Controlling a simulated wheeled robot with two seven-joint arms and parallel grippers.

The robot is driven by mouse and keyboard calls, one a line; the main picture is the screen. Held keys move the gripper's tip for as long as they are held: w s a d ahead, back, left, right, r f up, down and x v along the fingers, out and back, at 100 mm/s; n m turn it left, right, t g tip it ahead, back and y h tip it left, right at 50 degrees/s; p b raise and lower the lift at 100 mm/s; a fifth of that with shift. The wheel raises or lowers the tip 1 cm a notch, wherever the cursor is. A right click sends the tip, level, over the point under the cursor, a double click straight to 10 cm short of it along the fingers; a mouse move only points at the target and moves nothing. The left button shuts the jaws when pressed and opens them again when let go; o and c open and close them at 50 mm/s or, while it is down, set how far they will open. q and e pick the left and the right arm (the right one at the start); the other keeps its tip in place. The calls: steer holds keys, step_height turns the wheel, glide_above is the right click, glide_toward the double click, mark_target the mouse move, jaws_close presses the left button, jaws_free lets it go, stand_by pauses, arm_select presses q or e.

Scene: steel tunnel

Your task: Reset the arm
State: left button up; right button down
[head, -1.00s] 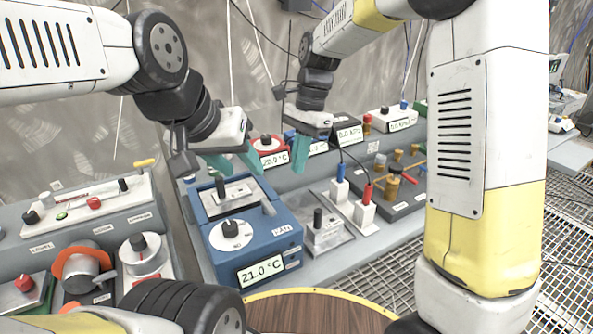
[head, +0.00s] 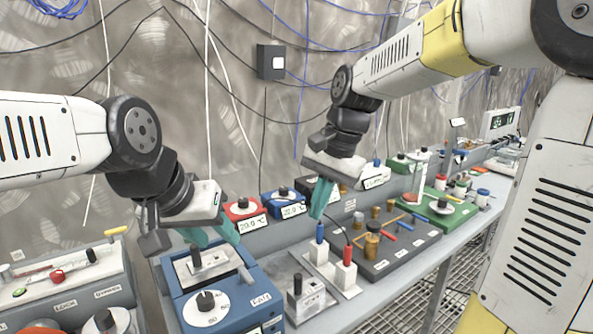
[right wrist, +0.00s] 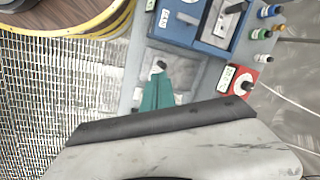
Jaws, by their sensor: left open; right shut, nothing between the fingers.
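In the head view my left gripper (head: 211,236) comes in from the left, with its teal fingers apart and nothing between them. It shows just above the rear of a blue box (head: 236,308) with a black knob and a lever. My right gripper (head: 321,198) hangs fingers down with its teal fingers together and empty. It appears above the blue and red plugs; I cannot tell its exact height.
A grey bench carries a white socket block with a red plug (head: 346,254), a small grey switch block (head: 304,296), a dark panel with brass parts (head: 380,250) and a green box (head: 440,212). A white control panel (head: 68,282) stands at left. Cables hang on the wall behind.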

steer(key=s+d+n+t, duration=0.5)
steer(key=s+d, duration=0.5)
steer(key=s, duration=0.1)
steer(key=shift+s+r+n+h, duration=0.3)
steer(key=shift+s+r+n, duration=0.05)
steer(key=shift+r+n, duration=0.1)
steer(key=shift+d, duration=0.1)
